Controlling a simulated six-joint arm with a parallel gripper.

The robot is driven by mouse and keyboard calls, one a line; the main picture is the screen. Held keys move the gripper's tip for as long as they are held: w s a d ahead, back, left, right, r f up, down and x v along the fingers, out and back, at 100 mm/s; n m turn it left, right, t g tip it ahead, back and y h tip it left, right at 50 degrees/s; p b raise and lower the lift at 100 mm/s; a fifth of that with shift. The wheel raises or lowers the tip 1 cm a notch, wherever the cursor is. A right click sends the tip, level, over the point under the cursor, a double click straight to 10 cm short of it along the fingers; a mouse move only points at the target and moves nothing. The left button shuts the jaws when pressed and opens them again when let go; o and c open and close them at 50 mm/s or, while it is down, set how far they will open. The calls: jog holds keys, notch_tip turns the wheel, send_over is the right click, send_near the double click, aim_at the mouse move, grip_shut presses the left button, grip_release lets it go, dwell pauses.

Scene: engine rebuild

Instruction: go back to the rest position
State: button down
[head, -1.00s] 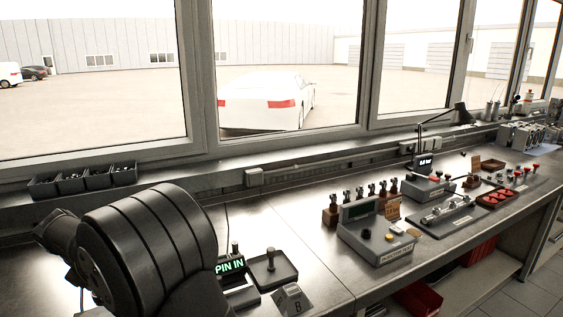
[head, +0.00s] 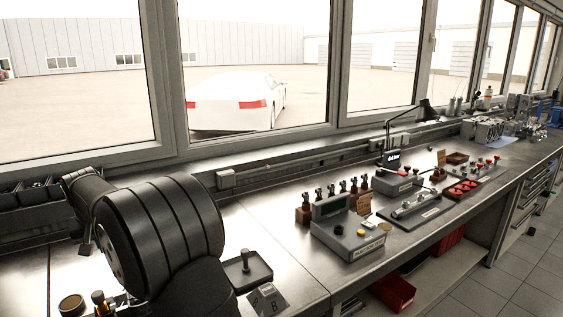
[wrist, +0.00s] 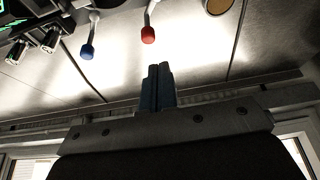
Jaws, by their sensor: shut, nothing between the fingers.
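My gripper (wrist: 158,72) shows in the wrist view with its two blue-grey fingers together and nothing between them. The fingers are clear of the metal bench (wrist: 205,65) seen beyond them. A blue-tipped lever (wrist: 87,50) and a red-tipped lever (wrist: 148,35) show beyond the fingertips, apart from them. In the head view my dark arm fills the lower left, and the gripper itself is hidden.
A small black tray with an upright pin (head: 245,268) stands right of my arm. The injector tester (head: 347,235) is farther right. Dark bins (head: 32,195) line the sill at left, under the windows. Bare bench (head: 270,228) lies between arm and tester.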

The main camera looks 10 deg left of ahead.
notch_tip(320, 180, up, 5)
jog(key=s+d+m, duration=0.1)
jog(key=s+d, duration=0.1)
jog(key=shift+m+t, duration=0.3)
jog(key=shift+m, duration=0.1)
jog(key=x, duration=1.4)
jog(key=shift+w+d+f, duration=0.1)
jog(key=shift+w+d, duration=0.05)
jog(key=shift+d, duration=0.25)
